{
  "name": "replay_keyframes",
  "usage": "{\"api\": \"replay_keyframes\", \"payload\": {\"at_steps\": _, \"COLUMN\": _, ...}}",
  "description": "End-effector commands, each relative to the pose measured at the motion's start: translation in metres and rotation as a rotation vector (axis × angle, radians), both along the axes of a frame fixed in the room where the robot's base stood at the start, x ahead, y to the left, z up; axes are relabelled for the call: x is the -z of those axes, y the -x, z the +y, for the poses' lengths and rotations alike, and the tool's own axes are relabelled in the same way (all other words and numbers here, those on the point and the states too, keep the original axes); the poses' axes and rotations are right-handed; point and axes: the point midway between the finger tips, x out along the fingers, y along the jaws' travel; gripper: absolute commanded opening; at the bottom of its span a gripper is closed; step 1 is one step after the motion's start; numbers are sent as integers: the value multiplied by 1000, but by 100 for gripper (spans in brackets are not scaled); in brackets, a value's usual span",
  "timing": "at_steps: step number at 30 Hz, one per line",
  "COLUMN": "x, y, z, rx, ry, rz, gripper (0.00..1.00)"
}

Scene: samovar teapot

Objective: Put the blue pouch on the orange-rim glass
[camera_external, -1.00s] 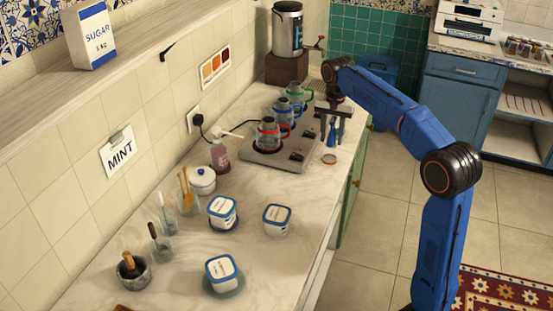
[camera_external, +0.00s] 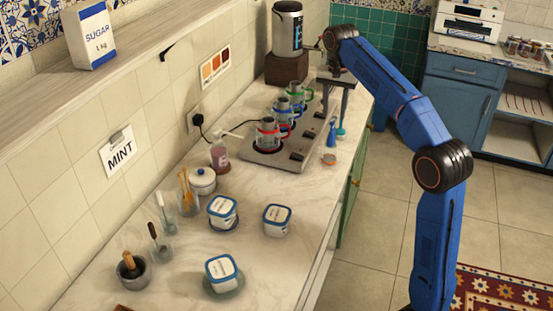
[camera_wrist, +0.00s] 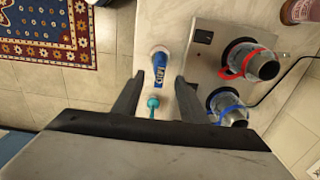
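The blue pouch (camera_external: 331,134) is a slim upright blue shape near the counter's front edge, right of the hotplate. In the wrist view a blue item with white lettering (camera_wrist: 161,76), likely the pouch, lies just beyond my fingertips. A small round thing with an orange rim (camera_external: 329,159), likely the orange-rim glass, is on the counter in front of the pouch. I cannot make out the glass in the wrist view. My gripper (camera_external: 335,98) is open, pointing down above the counter behind the pouch. Its fingers (camera_wrist: 157,93) are apart and hold nothing.
A teal, thin-stemmed item (camera_external: 341,128) stands beside the pouch; its teal part (camera_wrist: 153,102) shows between my fingers. The hotplate (camera_external: 298,150) carries red, blue and green-handled pots. A samovar (camera_external: 287,30) stands behind. Three white tubs occupy the front counter.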

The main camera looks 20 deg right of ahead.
Motion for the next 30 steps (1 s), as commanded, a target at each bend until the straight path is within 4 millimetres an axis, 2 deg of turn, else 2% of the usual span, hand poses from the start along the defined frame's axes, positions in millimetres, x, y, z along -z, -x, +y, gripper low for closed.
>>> {"api": "replay_keyframes", "payload": {"at_steps": 6, "x": -13, "y": 0, "z": 0, "rx": 0, "ry": 0, "rz": 0, "gripper": 39}}
{"api": "replay_keyframes", "payload": {"at_steps": 13, "x": -14, "y": 1, "z": 0, "rx": -1, "ry": 0, "rz": 0, "gripper": 39}}
{"api": "replay_keyframes", "payload": {"at_steps": 17, "x": -12, "y": 11, "z": -3, "rx": -21, "ry": -1, "rz": -12, "gripper": 39}}
{"api": "replay_keyframes", "payload": {"at_steps": 23, "x": 2, "y": 51, "z": -11, "rx": -106, "ry": -1, "rz": -57, "gripper": 39}}
{"api": "replay_keyframes", "payload": {"at_steps": 30, "x": 32, "y": 111, "z": -22, "rx": -229, "ry": 7, "rz": -122, "gripper": 39}}
